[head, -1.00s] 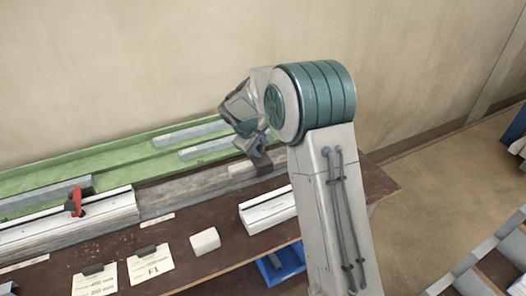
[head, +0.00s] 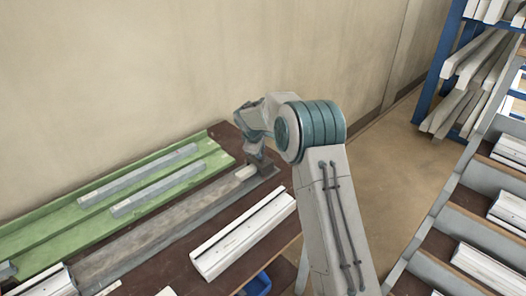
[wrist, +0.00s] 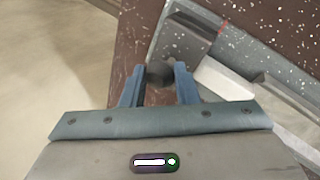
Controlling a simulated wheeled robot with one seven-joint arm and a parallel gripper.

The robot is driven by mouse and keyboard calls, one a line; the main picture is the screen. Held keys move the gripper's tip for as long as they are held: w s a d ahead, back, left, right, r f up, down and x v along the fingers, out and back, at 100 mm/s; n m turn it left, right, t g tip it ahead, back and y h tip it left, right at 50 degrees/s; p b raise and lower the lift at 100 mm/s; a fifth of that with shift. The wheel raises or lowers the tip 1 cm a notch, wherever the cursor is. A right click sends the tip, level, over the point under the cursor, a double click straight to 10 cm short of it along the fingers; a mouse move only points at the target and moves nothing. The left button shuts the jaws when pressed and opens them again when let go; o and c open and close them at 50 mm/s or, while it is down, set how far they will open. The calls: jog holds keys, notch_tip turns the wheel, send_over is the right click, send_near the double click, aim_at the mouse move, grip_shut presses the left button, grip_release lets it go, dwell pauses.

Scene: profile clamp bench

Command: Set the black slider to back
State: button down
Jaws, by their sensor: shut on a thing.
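My gripper (head: 257,157) is at the far right end of a grey rail (head: 165,222) on the brown bench, beside a pale block (head: 245,173). In the wrist view my gripper (wrist: 160,75) has its two blue fingers shut on a dark round knob (wrist: 159,72), which I take to be part of the black slider. A dark grey slab (wrist: 188,40) lies just beyond the knob, and the pale block (wrist: 223,78) is to its right. In the head view the slider is mostly hidden by my gripper, and I cannot tell its setting.
A green tray (head: 60,213) with two grey bars lies behind the rail. A white profile (head: 243,233) lies in front of it. A blue bin (head: 258,284) is below the bench's front edge. Racks with white profiles stand at the right. The floor beyond the bench's end is clear.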

jog(key=shift+w+d+r, duration=0.1)
jog(key=shift+w+r, duration=0.15)
jog(key=shift+w, duration=0.05)
jog(key=c, duration=1.3)
grip_release()
jog(key=shift+o, duration=0.9)
jog(key=shift+w+d+f, duration=0.1)
jog(key=shift+d+f, duration=0.05)
jog(key=shift+d, duration=0.1)
jog(key=shift+a, duration=0.1)
jog(key=shift+a+r, duration=0.1)
jog(key=shift+r, duration=0.1)
jog(key=b+v, duration=0.1)
jog(key=v, duration=1.2)
jog(key=shift+s+r+b, duration=0.2)
jog(key=shift+b, duration=0.15)
